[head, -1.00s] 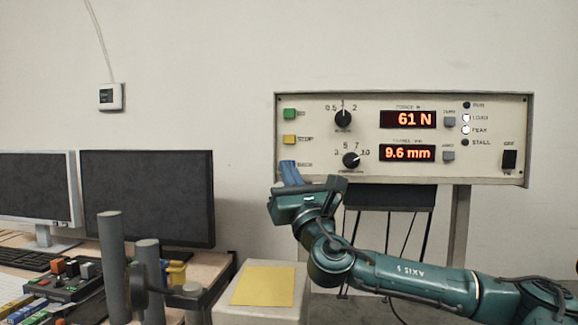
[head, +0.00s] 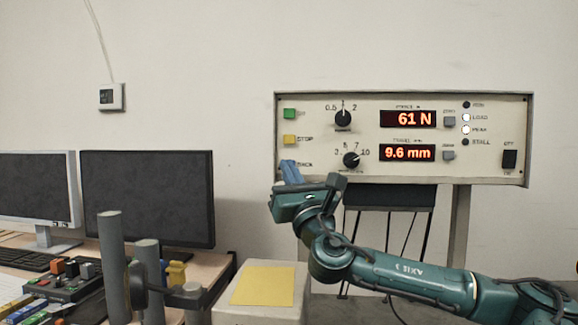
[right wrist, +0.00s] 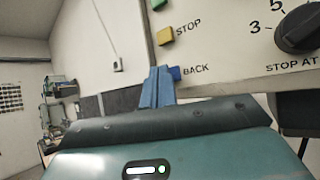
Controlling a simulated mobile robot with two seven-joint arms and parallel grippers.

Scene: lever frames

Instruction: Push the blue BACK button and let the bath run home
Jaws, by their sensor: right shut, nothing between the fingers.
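The control panel (head: 405,174) stands at the right in the head view, with a green button (head: 290,113), a yellow STOP button (head: 289,139) and the label BACK below. The blue BACK button (right wrist: 175,73) shows in the right wrist view, just right of my fingertips. In the head view my blue fingers cover its place. My right gripper (head: 290,172) is shut and empty, its tips at the panel's lower left; it also shows in the right wrist view (right wrist: 157,75). I cannot tell whether the tips touch the button or panel. My left gripper is not in view.
The displays read 61 N (head: 408,119) and 9.6 mm (head: 407,153); the LOAD and PEAK lamps are lit. A pale box with a yellow sheet (head: 263,286) stands below my right gripper. Two monitors (head: 147,198) and grey posts (head: 110,265) are at the left.

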